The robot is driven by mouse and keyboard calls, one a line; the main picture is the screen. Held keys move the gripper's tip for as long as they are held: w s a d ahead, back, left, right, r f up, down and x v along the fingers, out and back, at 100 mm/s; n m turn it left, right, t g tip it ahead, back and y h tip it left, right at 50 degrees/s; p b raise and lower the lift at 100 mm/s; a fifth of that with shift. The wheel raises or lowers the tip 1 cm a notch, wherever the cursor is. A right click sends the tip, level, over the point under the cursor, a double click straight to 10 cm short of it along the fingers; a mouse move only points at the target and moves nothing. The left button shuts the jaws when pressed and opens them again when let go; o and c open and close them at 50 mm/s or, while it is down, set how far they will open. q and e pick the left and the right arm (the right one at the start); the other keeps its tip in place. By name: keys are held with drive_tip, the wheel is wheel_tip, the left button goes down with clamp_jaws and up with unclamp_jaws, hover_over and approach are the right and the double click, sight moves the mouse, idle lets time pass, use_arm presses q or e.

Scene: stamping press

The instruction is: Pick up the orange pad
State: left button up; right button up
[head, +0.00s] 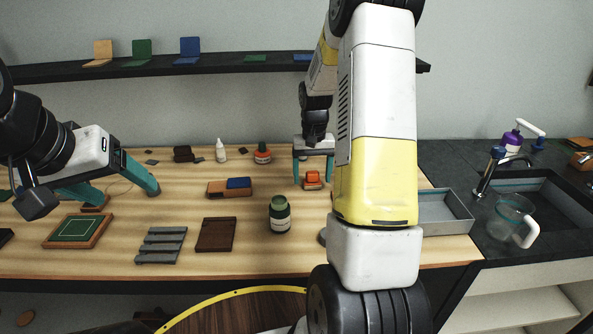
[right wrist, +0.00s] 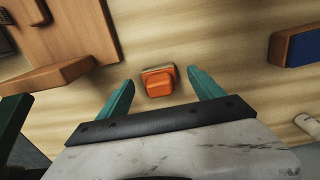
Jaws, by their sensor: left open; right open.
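The orange pad (head: 312,179) is a small orange block that lies on the wooden table, right of the middle. In the right wrist view the orange pad (right wrist: 159,82) sits on a thin lighter base, between and just beyond the fingertips. My right gripper (head: 313,180) is open above it, with one teal finger on each side and nothing held. The right wrist view shows both its fingers (right wrist: 165,84) apart from the pad. My left gripper (head: 122,198) is open and empty over the left part of the table.
A blue pad on a wooden block (head: 238,183), a dark green bottle (head: 280,215), a red-capped jar (head: 262,153) and a white bottle (head: 221,150) stand nearby. A brown block (head: 216,235), a grey rack (head: 161,246) and a green framed board (head: 77,231) lie in front. A grey tray (head: 446,214) is at right.

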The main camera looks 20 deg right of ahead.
drive_tip(key=shift+f, duration=0.8)
drive_tip(key=c, duration=1.5)
drive_tip(key=shift+o, duration=0.2)
drive_tip(key=shift+r, duration=0.1)
drive_tip(key=shift+r, duration=0.45)
drive_tip(key=r, duration=0.2)
drive_tip(key=shift+s+d+r, duration=0.15)
drive_tip(key=shift+s+r, duration=0.15)
drive_tip(key=shift+s, duration=0.1)
drive_tip(key=s+d, duration=0.1)
drive_tip(key=s, duration=0.4)
drive_tip(key=s+d+r, duration=0.1)
drive_tip(key=s, duration=0.4)
drive_tip(key=s+d, duration=0.1)
drive_tip(key=s, duration=0.4)
drive_tip(key=shift+r, duration=0.15)
